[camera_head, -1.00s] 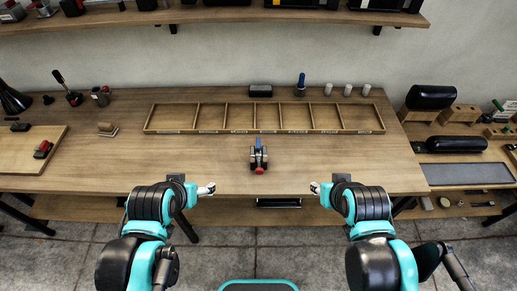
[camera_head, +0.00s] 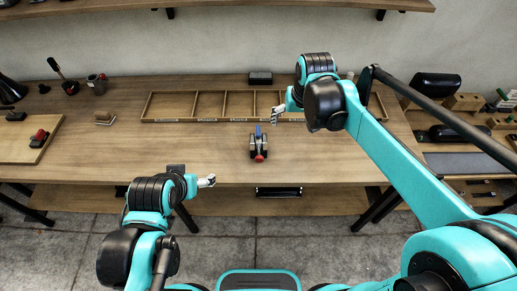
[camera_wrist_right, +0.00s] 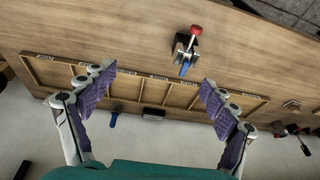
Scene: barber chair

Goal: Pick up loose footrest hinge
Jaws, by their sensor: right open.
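The likely footrest hinge is a small dark metal piece (camera_head: 258,147) with a red round end and a blue end, on the wooden table at the middle front. It also shows in the right wrist view (camera_wrist_right: 187,47), beyond my fingertips. My right gripper (camera_head: 276,115) is over the table, just behind and right of the piece in the head view. In the wrist view my right gripper (camera_wrist_right: 157,84) is open with nothing between its fingers. My left gripper (camera_head: 208,181) is near the table's front edge, left of the piece and apart from it; its opening is too small to tell.
A shallow divided wooden tray (camera_head: 176,121) lies behind the piece, partly under my right arm. A board with a red-topped tool (camera_head: 39,138) is at the left. A black block (camera_head: 260,78) stands at the back. The table around the piece is clear.

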